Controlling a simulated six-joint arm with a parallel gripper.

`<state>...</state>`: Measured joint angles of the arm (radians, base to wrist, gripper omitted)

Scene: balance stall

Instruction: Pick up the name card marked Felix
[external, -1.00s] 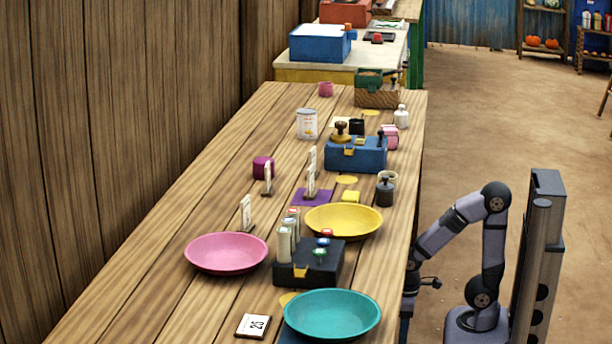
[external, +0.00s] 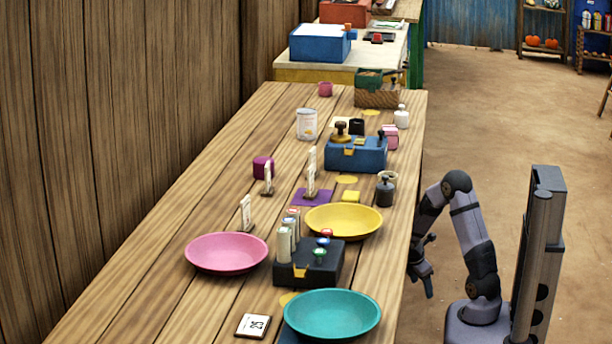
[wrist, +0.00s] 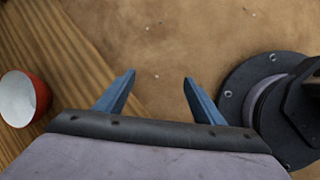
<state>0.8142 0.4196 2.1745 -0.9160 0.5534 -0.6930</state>
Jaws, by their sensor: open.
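Several small white cards stand upright in wooden stands on the long table: a near-left card (external: 246,213), a middle card (external: 267,179) and a card farther right (external: 312,172). Their writing is too small to read, so I cannot tell which is marked Felix. My gripper (external: 426,270) is beside the table's right edge, away from the cards. In the wrist view my gripper (wrist: 159,77) has its two blue fingers apart with nothing between them. No card shows in that view.
A pink plate (external: 226,253), a yellow plate (external: 343,220), a teal plate (external: 332,315) and a dark stamp block (external: 308,265) crowd the near table. A flat card marked 25 (external: 253,326) lies in front. A red-sided round object (wrist: 23,98) shows in the wrist view.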

